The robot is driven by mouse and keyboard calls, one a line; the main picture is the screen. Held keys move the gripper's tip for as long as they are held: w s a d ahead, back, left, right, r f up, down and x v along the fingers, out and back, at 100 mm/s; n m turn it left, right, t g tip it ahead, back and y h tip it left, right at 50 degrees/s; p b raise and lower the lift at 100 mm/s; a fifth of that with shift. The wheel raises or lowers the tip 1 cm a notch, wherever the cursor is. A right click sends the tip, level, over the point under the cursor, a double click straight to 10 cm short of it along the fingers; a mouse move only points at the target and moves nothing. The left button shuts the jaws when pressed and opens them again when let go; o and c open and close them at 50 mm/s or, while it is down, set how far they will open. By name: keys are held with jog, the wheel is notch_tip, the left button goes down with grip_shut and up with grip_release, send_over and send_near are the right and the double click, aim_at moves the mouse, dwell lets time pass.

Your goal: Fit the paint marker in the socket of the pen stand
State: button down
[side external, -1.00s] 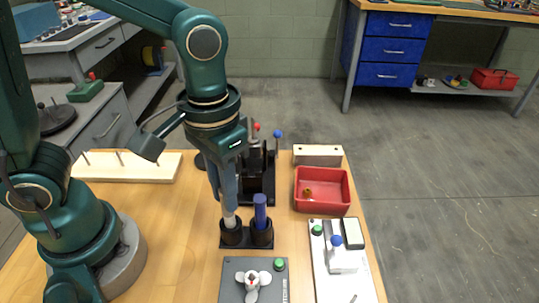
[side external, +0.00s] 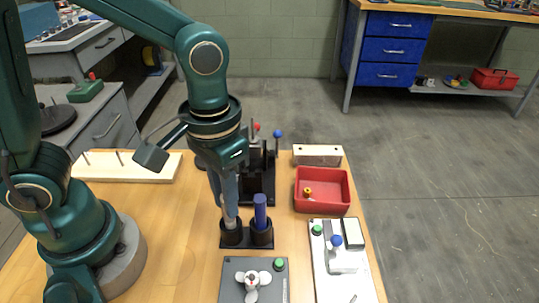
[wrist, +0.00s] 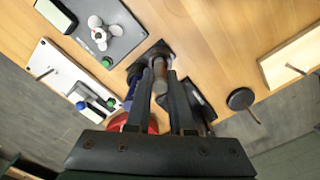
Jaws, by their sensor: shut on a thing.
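The paint marker (side external: 231,222) is a pale, greyish-brown cylinder held upright in my gripper (side external: 228,205). My gripper is shut on its upper part, and its lower end is at the left cup of the black pen stand (side external: 246,244). The cup's rim hides the tip, so how deep it sits cannot be told. A blue marker (side external: 260,210) stands in the right cup. In the wrist view, the paint marker (wrist: 160,70) shows between my fingers, over the stand (wrist: 150,54).
A grey plate with a three-lobed knob (side external: 252,280) lies in front of the stand. A red bin (side external: 322,208) and a white panel (side external: 325,270) are to the right. Black levers (side external: 257,185) stand close behind my gripper. The table left of the stand is clear.

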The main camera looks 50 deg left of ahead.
jog(key=shift+f, duration=0.25)
dwell(0.4)
jog(key=c, duration=0.7)
grip_release()
jog(key=shift+r, duration=4.6)
